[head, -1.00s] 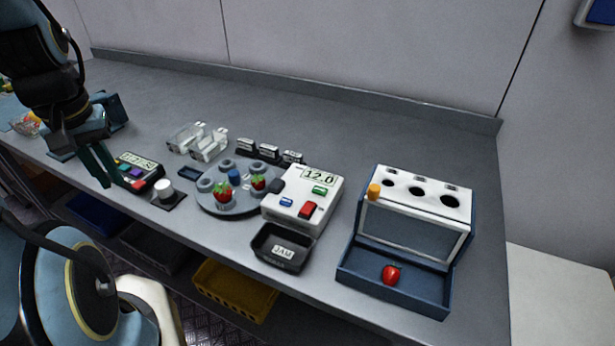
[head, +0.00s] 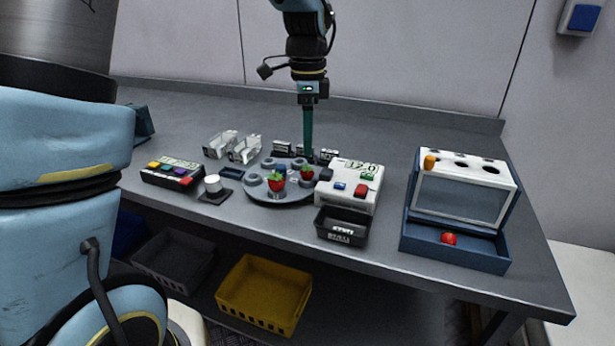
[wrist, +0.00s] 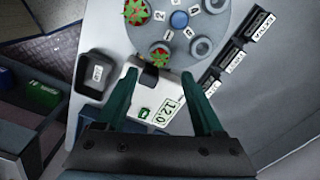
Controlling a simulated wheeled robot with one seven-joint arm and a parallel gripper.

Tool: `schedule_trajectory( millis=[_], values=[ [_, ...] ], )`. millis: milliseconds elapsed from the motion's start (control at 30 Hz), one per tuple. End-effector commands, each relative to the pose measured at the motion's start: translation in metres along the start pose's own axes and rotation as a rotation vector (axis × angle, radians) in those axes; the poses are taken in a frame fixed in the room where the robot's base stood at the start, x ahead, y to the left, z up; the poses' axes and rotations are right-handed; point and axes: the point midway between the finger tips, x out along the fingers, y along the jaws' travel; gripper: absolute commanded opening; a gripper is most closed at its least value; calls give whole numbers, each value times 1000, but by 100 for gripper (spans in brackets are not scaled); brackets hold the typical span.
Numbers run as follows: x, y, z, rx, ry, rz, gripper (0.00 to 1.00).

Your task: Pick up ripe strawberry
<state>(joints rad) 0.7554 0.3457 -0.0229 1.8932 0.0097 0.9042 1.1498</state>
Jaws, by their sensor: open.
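Two red strawberries with green tops stand on a round grey turntable (head: 262,197). The left strawberry (head: 277,182) is at its front, and the right strawberry (head: 306,173) is near the white device. A strawberry (wrist: 137,12) on the turntable shows at the top of the wrist view. Another red berry (head: 449,239) lies in the blue tray of the rack at right. My gripper (head: 308,152) points down behind the turntable. In the wrist view, its fingers (wrist: 160,74) are apart and empty, over the white device (wrist: 143,112).
The white device (head: 345,190) reads 12.0 beside the turntable, with a black jam bin (head: 341,227) in front. Small labelled black holders (head: 282,148) stand behind. A button panel (head: 172,174) and the blue-and-white rack (head: 466,178) flank them. A yellow crate (head: 264,292) is below the table.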

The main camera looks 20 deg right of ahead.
Motion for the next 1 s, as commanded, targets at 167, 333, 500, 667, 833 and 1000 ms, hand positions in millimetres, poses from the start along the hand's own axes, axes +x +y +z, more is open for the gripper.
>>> schedule_trajectory(
  millis=[167,333,500,667,833,1000],
  values=[
    [18,0,1,-2,0,1,69],
    [31,1,1,-4,-1,3,69],
    [57,2,0,-2,-2,3,69],
    [71,2,0,-3,-1,0,69],
    [73,1,0,-4,0,-2,69],
    [72,1,0,-4,0,-2,57]
  ],
)
